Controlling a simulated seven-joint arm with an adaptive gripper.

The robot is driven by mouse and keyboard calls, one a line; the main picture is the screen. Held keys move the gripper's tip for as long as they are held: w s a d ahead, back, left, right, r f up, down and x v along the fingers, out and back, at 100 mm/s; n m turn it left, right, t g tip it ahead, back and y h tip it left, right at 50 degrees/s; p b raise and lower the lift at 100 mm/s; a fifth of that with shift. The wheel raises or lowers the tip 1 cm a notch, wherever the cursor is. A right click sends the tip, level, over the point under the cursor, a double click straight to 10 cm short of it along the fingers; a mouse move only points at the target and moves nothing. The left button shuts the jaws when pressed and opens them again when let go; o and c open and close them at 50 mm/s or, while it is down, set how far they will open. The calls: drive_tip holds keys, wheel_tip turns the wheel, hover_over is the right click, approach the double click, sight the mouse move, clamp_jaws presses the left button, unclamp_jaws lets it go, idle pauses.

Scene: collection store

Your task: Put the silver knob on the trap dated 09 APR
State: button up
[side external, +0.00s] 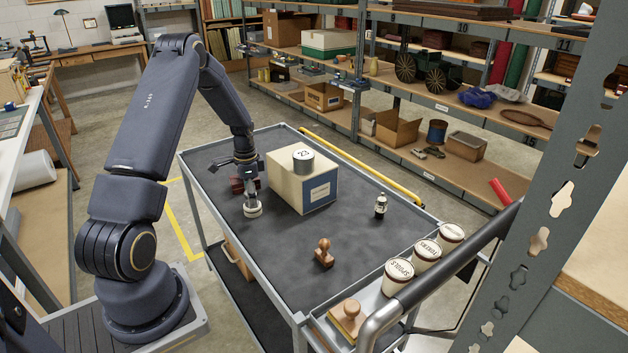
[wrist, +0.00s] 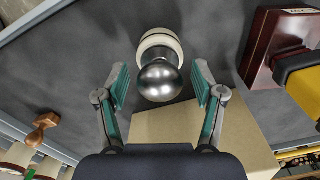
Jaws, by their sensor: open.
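The silver knob (wrist: 160,82) is a shiny metal ball on a pale round base (wrist: 160,42). It stands on the dark cart top, and its pale base (side external: 253,211) shows under my gripper in the side view. My gripper (side external: 249,193) is open and points down over it. In the wrist view, the fingers of my gripper (wrist: 160,75) are on either side of the ball, with gaps showing on both sides. I cannot make out any trap dated 09 APR; no such date is legible in either view.
A cream box (side external: 304,187) with a grey cylinder (side external: 303,159) on top stands close right of my gripper. A dark red box (wrist: 282,42) is also near. A wooden stamp (side external: 324,253), a small bottle (side external: 381,206) and lidded jars (side external: 398,277) are farther off.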

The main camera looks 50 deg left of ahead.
wheel_tip(320, 180, up, 12)
drive_tip(key=w+d+r, duration=0.1)
drive_tip(key=d+r, duration=0.6)
drive_tip(key=s+d+r+n+t+y, duration=0.1)
drive_tip(key=s+d+r+t, duration=0.1)
drive_tip(key=d+r, duration=0.65)
drive_tip(key=s+d+n+t, duration=0.1)
drive_tip(key=s+d, duration=0.5)
drive_tip(key=d, duration=0.2)
drive_tip(key=s+d+n+t+h, duration=0.1)
drive_tip(key=s+d+t, duration=0.1)
drive_tip(key=s+d, duration=0.4)
drive_tip(key=shift+d+n+t, duration=0.3)
drive_tip(key=shift+d, duration=0.95)
drive_tip(key=shift+r, duration=0.1)
